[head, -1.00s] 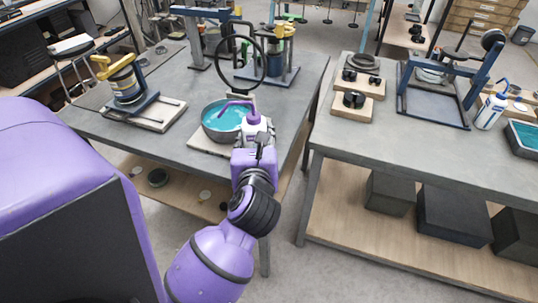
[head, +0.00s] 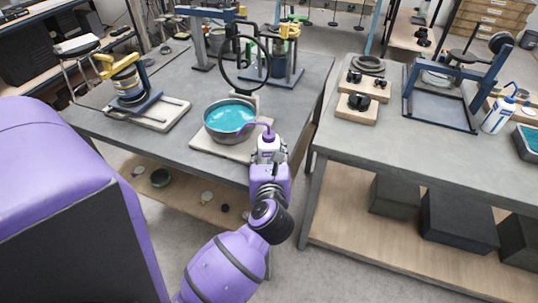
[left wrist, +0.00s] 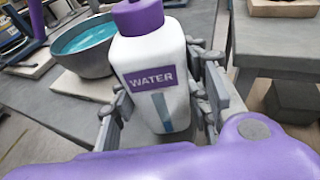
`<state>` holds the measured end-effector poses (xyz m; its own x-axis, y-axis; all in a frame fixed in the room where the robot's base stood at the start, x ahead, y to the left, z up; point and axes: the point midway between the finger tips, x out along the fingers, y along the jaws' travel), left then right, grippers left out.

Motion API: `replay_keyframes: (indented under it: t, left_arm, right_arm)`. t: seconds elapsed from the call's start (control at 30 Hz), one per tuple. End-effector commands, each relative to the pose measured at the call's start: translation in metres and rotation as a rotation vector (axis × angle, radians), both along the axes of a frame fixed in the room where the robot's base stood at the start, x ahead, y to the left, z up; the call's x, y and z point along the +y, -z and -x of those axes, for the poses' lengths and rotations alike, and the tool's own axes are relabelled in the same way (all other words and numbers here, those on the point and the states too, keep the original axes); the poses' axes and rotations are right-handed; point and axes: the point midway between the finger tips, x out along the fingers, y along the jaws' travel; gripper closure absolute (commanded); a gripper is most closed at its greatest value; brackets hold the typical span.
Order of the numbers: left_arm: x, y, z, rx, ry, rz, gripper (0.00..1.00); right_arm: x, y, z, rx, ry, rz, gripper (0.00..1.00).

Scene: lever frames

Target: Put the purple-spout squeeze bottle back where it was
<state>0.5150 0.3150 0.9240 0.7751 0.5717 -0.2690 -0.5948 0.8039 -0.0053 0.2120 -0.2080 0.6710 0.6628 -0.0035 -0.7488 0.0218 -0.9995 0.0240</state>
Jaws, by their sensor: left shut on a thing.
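The squeeze bottle, white with a purple cap, purple bent spout and a WATER label, is upright in my left gripper. It shows in the head view (head: 266,153) and the left wrist view (left wrist: 150,62). My left gripper (head: 268,161) is shut around the bottle's body; its fingers (left wrist: 160,100) lie on both sides in the left wrist view. The bottle is at the near right edge of the left table (head: 175,130), just right of a metal bowl (head: 208,130) of blue liquid. The spout points left, close to the bowl's rim. My right gripper is out of view.
The bowl sits on a pale board (head: 207,146) before a stand with a black ring (head: 265,57). A yellow-topped device (head: 128,82) stands at left. The right table (head: 400,140) holds wooden blocks, a blue frame (head: 408,100) and a blue-spout bottle (head: 497,115). A floor gap separates the tables.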

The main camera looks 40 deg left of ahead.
Motion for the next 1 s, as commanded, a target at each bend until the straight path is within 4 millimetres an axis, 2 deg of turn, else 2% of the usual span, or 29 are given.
replay_keyframes:
  t: [0.03,0.07,0.2,0.6,0.77,1.0]
  left_arm:
    - [0.000,0.003,0.000,0.000,0.000,0.000,0.71]
    - [0.000,0.004,0.000,0.002,-0.001,0.000,0.55]
    - [0.000,0.002,0.000,0.001,0.000,0.001,0.38]
    - [-0.001,-0.002,0.002,0.000,0.001,0.002,0.38]
    - [-0.016,-0.006,0.022,0.002,0.000,0.006,0.38]
    - [-0.046,-0.019,0.063,0.006,0.000,0.004,0.38]
  right_arm:
    - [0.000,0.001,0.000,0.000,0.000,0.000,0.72]
    - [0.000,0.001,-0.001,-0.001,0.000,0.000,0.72]
    - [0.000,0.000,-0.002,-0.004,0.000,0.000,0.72]
    - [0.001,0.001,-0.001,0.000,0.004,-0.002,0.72]
    - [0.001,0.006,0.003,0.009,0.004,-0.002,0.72]
    - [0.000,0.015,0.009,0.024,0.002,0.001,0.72]
